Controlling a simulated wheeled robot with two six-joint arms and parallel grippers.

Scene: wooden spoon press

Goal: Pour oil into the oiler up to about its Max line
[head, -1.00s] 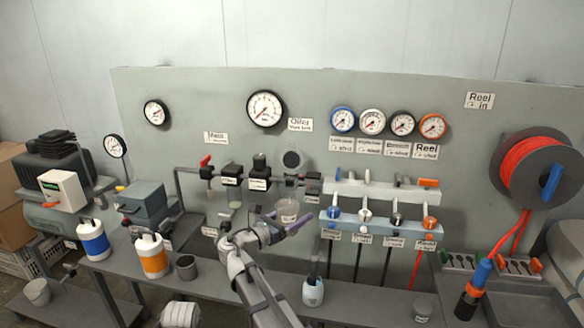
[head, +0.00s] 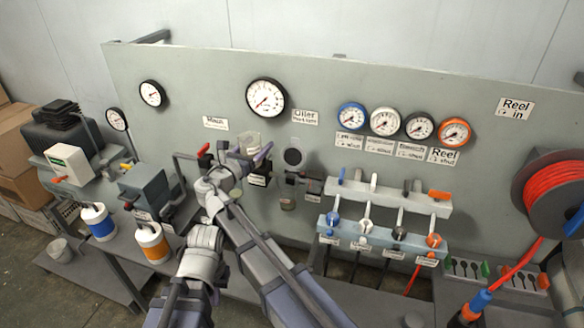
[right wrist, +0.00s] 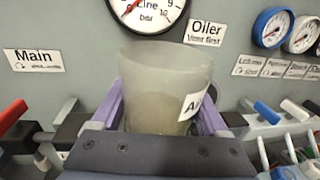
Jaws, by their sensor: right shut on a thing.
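My right gripper (head: 250,163) is shut on a translucent cup-shaped bowl (head: 249,141), held upright in front of the panel below the large gauge. In the right wrist view the bowl (right wrist: 165,85) stands between the purple fingers (right wrist: 158,115), with a white label, partly turned away, starting "A". Its lower part looks murkier; I cannot make out a Max line or the liquid level. The Oiler sign (head: 305,117) is to the bowl's right. My left gripper is not visible.
A blue-banded container (head: 99,224) and an orange-banded one (head: 152,243) stand on the bench at left. The valve rail (head: 380,238) and red hose reel (head: 555,187) are at right. My arm hides much of the middle bench.

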